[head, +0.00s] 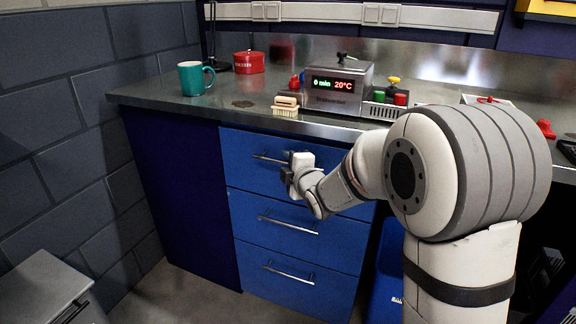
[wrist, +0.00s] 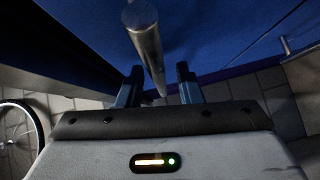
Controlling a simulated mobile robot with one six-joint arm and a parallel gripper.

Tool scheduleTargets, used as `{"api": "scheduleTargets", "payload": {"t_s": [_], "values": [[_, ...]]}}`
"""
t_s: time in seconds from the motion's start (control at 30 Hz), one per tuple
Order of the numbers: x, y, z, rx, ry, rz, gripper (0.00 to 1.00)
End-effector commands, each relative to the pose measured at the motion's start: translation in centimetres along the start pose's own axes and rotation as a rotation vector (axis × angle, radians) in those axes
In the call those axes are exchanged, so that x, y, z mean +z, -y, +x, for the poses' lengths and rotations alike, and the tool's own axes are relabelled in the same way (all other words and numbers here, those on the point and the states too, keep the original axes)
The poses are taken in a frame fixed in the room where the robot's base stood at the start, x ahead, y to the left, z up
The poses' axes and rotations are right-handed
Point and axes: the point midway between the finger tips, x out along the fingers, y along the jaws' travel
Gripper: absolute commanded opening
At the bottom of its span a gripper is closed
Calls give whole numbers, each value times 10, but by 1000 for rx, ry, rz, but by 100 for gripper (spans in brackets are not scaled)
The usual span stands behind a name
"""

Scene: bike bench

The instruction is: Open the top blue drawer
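The top blue drawer (head: 240,144) is shut, flush with the drawers below it. Its metal bar handle (head: 268,158) runs across the front, and my gripper (head: 287,176) is at its right part, hiding that end. In the wrist view the handle (wrist: 147,42) passes between the two fingers of my gripper (wrist: 159,70). The fingers are apart, one on each side of the bar, with a visible gap on both sides. The blue drawer front (wrist: 220,35) fills the upper part of that view.
Two more blue drawers, the middle (head: 250,220) and the bottom (head: 250,262), sit below, both shut with bar handles. The steel worktop (head: 230,115) above holds a teal mug (head: 195,78), a brush (head: 286,104) and a digital device (head: 338,86). The floor in front shows clear.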

Motion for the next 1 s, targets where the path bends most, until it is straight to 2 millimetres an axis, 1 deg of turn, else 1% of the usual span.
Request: {"api": "scheduleTargets", "payload": {"t_s": [0.1, 0.3, 0.7, 1.0], "values": [[0, 0, 3, -1, 1, 1, 32], [0, 0, 3, -1, 1, 1, 32], [1, 0, 3, -1, 2, 1, 0], [3, 0, 2, -1, 4, 1, 0]]}}
